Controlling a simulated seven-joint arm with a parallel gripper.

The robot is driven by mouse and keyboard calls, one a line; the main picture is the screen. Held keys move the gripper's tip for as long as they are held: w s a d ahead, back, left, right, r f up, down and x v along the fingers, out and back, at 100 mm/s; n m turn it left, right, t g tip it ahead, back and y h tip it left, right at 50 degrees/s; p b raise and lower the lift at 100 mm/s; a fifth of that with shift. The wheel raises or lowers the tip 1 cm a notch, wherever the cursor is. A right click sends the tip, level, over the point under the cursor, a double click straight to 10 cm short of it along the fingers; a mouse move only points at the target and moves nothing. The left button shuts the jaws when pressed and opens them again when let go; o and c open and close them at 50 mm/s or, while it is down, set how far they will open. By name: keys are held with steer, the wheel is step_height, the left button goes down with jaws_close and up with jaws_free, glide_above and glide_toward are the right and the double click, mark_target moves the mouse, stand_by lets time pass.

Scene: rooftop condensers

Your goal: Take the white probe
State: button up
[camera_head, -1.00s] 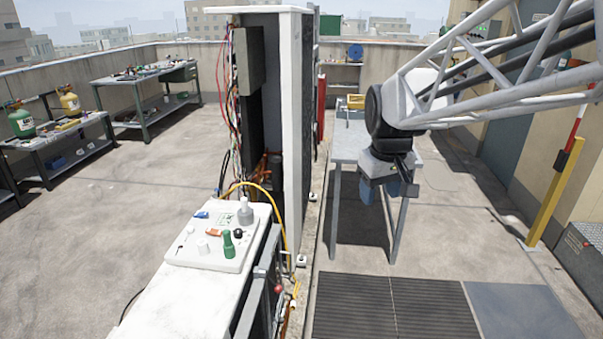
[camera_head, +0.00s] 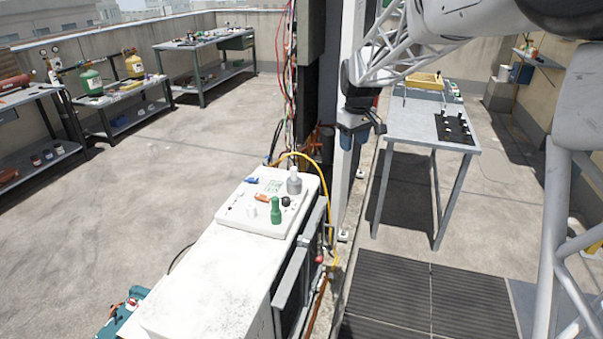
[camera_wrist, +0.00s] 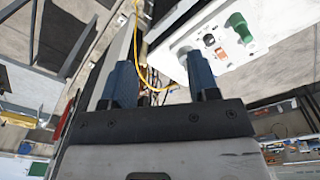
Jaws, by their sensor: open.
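A small white piece (camera_head: 252,211), which may be the white probe, stands on the white tray (camera_head: 237,221) on top of the white condenser unit; it is too small to identify surely.
The tall open cabinet (camera_head: 347,60) with loose wires and a yellow hose (camera_head: 328,190) rise just behind the tray. A metal table (camera_head: 432,120) with a yellow item stands right. Shelving benches (camera_head: 210,48) line the left wall.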

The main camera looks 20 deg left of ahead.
steer(key=w+a+f+n, duration=0.2)
steer(key=w+a+f, duration=0.45)
steer(key=a, duration=0.45)
steer(key=n, duration=0.3)
glide_above(294, 168)
steer(key=shift+g, duration=0.4)
step_height(294, 168, down, 8)
steer(key=shift+f, duration=1.25)
steer(key=shift+f, duration=0.1)
steer(key=shift+w+f, duration=0.1)
steer(key=shift+f, duration=2.45)
steer(key=c, duration=1)
